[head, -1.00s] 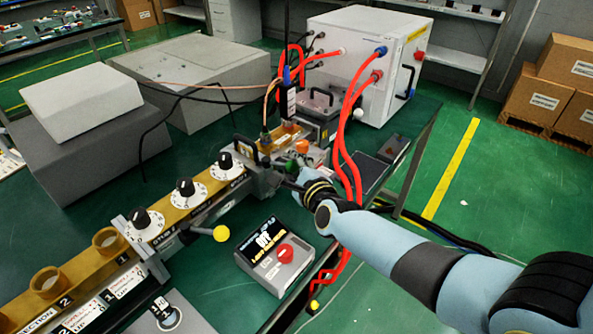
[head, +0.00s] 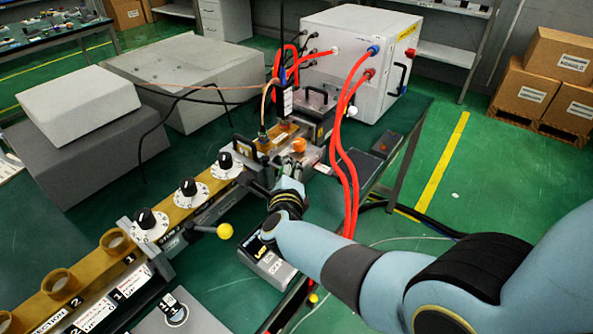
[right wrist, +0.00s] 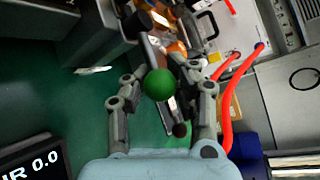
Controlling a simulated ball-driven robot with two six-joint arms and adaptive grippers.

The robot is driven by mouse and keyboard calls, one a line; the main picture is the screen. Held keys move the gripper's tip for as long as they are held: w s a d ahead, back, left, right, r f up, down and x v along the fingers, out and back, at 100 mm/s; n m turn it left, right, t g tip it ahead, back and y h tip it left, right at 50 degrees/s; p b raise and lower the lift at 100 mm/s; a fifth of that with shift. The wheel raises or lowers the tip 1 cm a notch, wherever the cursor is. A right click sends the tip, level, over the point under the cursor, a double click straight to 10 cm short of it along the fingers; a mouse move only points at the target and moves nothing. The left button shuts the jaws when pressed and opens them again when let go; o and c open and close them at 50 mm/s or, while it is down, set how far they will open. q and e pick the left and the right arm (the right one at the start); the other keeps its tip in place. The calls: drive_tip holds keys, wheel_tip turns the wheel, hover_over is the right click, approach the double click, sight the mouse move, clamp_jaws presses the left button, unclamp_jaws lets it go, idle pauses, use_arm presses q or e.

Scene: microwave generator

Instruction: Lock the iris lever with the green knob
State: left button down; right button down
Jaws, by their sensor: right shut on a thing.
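The green knob (right wrist: 159,84) is a round ball between the two fingers of my right gripper (right wrist: 160,86) in the right wrist view. The gripper is shut on it, though finger contact is not clear in the picture. In the head view my right gripper (head: 287,178) is at the far end of the brass-coloured line, beside the iris section. There the gripper hides the green knob and most of its lever. My left gripper is in neither view.
A yellow-ball lever (head: 225,231) sticks out nearer along the line. An orange knob (head: 299,145) is just beyond my gripper. Red hoses (head: 342,150) hang close to the right. A control box (head: 268,262) lies under my forearm; a white cabinet (head: 345,60) stands behind.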

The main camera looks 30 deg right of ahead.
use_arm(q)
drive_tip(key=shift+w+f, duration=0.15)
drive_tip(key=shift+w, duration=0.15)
use_arm(e)
drive_tip(key=shift+s+a+f, duration=0.15)
drive_tip(key=shift+f, duration=0.05)
drive_tip(key=c, duration=1.4)
unclamp_jaws()
drive_tip(key=shift+s, duration=0.1)
drive_tip(key=o, duration=0.4)
drive_tip(key=shift+s+a+r, duration=0.15)
drive_tip(key=shift+r, duration=0.05)
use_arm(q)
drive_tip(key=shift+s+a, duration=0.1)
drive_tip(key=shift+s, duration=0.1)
use_arm(e)
drive_tip(key=shift+w, duration=0.2)
drive_tip(key=shift+d+r, duration=0.1)
drive_tip(key=shift+d, duration=0.1)
